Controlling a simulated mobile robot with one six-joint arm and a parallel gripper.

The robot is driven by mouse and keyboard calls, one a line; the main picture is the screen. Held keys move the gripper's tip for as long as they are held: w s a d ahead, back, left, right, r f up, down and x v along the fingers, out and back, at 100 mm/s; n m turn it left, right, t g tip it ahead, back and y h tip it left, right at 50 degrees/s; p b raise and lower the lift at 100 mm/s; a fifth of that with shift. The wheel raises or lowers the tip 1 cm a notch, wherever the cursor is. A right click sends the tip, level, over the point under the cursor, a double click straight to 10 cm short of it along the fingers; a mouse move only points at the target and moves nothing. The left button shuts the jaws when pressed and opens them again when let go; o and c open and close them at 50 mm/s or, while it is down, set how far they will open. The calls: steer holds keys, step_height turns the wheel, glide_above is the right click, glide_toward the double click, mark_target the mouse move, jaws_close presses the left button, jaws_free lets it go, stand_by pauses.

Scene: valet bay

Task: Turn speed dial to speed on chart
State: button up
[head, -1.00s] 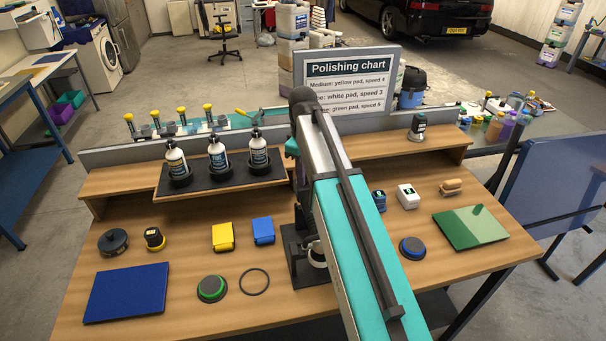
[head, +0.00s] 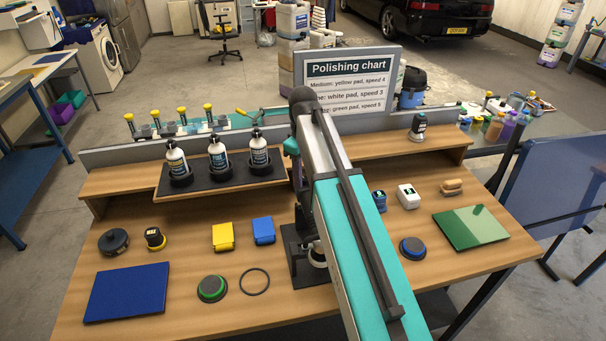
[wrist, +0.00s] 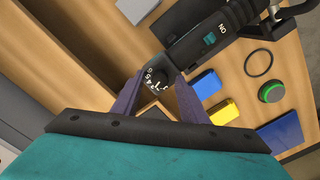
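The speed dial (wrist: 155,80) is a dark round knob with small white numbers, on the end of the black polisher (wrist: 187,45), in the wrist view. My gripper (wrist: 158,76) has its two purple fingers on either side of the dial. I cannot tell whether they touch it, and the dial's setting is too small to read surely. In the head view my arm hides most of the polisher and the dial. The polishing chart (head: 349,79) stands behind the bench. It reads medium: yellow pad, speed 4; a white pad line, speed 3; a green pad line, speed 5.
The bench (head: 185,262) holds a yellow box (head: 222,237), a blue box (head: 263,231), a green-rimmed pad (head: 212,288), a black ring (head: 255,282) and a blue panel (head: 127,292). Bottles stand on a dark tray (head: 200,182) behind. A green panel (head: 471,229) lies at right.

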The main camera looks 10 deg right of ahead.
steer(key=shift+r, duration=0.1)
step_height(320, 180, up, 14)
steer(key=b, duration=0.4)
steer(key=shift+a+f, duration=0.15)
steer(key=shift+f, duration=0.05)
stand_by(0.6)
steer(key=shift+s+f, duration=0.1)
stand_by(0.4)
